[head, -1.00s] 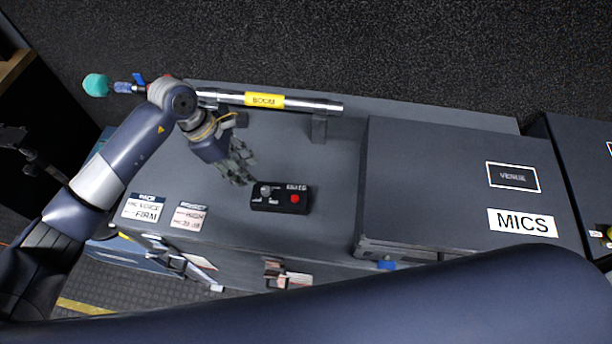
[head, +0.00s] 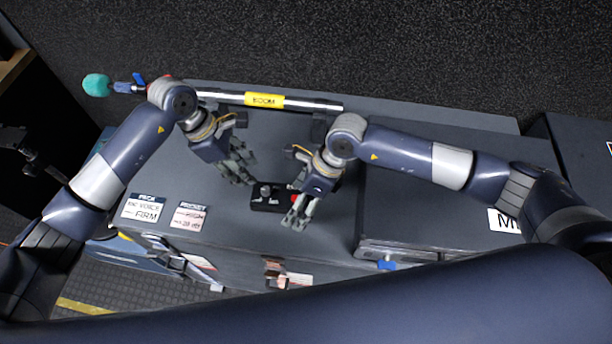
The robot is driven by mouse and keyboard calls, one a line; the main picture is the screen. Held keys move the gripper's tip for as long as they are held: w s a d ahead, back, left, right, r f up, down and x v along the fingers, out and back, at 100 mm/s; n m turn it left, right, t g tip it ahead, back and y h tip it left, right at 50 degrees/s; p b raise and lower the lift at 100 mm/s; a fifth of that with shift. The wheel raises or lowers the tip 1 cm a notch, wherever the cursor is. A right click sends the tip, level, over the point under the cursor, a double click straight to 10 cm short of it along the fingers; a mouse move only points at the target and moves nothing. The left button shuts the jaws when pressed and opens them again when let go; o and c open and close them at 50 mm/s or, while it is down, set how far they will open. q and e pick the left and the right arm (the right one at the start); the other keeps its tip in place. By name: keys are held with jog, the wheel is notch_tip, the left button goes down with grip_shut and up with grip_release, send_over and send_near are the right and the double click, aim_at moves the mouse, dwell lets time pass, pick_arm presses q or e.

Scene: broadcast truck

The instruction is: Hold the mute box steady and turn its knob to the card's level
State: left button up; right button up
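The mute box (head: 265,203) is a small black box lying on the grey case top. Its grey knob (head: 265,190) shows near its left end; the level the knob points to is too small to read. My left gripper (head: 250,173) is just behind the box's left end, its fingers apart with nothing seen between them. My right gripper (head: 295,222) is over the box's right end and hides most of the red button and lettering there. Whether its fingers touch the box is unclear. A white card (head: 144,208) reading "FIRM" lies at the left front of the case top.
A second card (head: 189,216) lies beside the first. A chrome tube labelled BOOM (head: 220,97) rests along the back, with a teal-tipped microphone (head: 96,85) at its left. A raised grey case (head: 400,215) stands on the right under my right arm.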

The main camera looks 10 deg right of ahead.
aim_at(265, 190)
jog(key=shift+n+t+h, duration=0.3)
jog(key=shift+n+t, duration=0.5)
jog(key=shift+t, duration=0.1)
jog(key=w+r, duration=0.1)
jog(key=w+d+r, duration=0.1)
jog(key=w, duration=0.1)
jog(key=w+d, duration=0.1)
jog(key=shift+w+d+r, duration=0.15)
jog(key=shift+r, duration=0.25)
jog(key=shift+w+f, duration=0.15)
jog(key=x, duration=1)
jog(key=shift+a+f, duration=0.1)
jog(key=shift+a, duration=0.1)
jog(key=c, duration=1.3)
pick_arm(q)
jog(key=shift+o, duration=1)
pick_arm(e)
jog(key=shift+c, duration=0.2)
pick_arm(q)
jog(key=d+r+m+y, duration=0.2)
jog(key=d+r+y, duration=0.1)
jog(key=d+y, duration=0.1)
pick_arm(e)
jog(key=shift+d, duration=0.1)
pick_arm(q)
jog(key=shift+t, duration=0.3)
jog(key=f, duration=1.2)
jog(key=shift+s, duration=0.4)
